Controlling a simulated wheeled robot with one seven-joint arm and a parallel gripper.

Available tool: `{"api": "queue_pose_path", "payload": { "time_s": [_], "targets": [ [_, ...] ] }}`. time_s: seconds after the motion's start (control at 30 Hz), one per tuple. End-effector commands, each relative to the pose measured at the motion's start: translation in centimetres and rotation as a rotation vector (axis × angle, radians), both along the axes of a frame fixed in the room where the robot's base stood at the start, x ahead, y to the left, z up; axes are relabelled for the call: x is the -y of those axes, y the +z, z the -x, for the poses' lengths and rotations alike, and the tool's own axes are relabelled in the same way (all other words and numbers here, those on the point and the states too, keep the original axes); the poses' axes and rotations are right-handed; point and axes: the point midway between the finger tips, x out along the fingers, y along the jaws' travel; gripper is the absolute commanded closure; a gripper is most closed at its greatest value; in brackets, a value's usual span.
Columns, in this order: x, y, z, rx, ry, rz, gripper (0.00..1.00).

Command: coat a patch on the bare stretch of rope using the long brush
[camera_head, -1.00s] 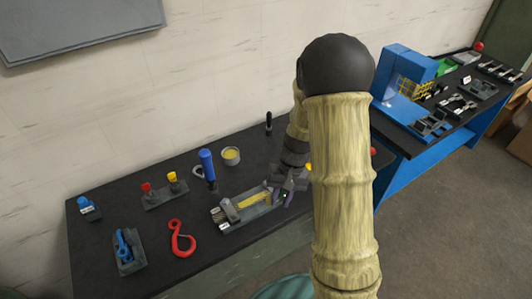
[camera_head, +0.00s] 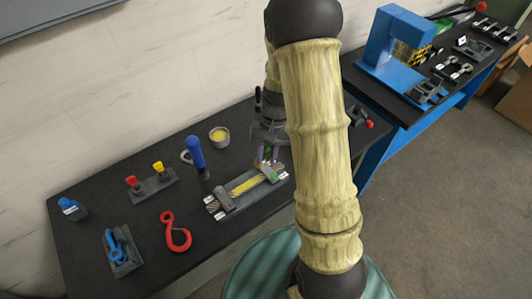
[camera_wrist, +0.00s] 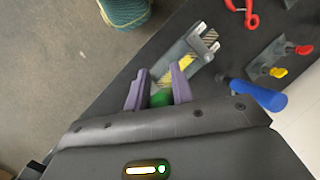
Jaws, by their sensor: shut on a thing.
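The rope (camera_head: 246,185) lies along a grey fixture (camera_head: 240,204) on the black bench, with a yellow stretch between two grey clamps. The yellow stretch also shows in the wrist view (camera_wrist: 265,68), beyond my fingertips. My gripper (camera_head: 266,160) is above the right end of the fixture. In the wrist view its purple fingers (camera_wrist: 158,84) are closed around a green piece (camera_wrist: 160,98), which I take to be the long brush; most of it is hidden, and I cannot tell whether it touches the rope. A pot of yellow paste (camera_head: 220,136) stands behind the fixture.
A blue-handled tool (camera_head: 196,153) stands upright left of the pot. A red hook (camera_head: 175,231), a stand with red and yellow knobs (camera_head: 153,183) and a blue part (camera_head: 118,245) lie to the left. A blue machine (camera_head: 390,45) is on the right bench.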

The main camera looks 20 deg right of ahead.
Motion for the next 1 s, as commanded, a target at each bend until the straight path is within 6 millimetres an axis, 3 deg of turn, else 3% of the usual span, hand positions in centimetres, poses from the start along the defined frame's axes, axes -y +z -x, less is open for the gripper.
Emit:
{"api": "queue_pose_path", "payload": {
  "time_s": [0.17, 0.6, 1.0],
  "targets": [
    [0.0, -0.5, 0.0, 0.000, 0.000, 0.000, 1.00],
    [0.0, -4.8, 0.0, 0.000, -0.001, 0.001, 1.00],
    [0.0, -5.0, 0.0, 0.000, 0.000, 0.001, 1.00]
  ]
}}
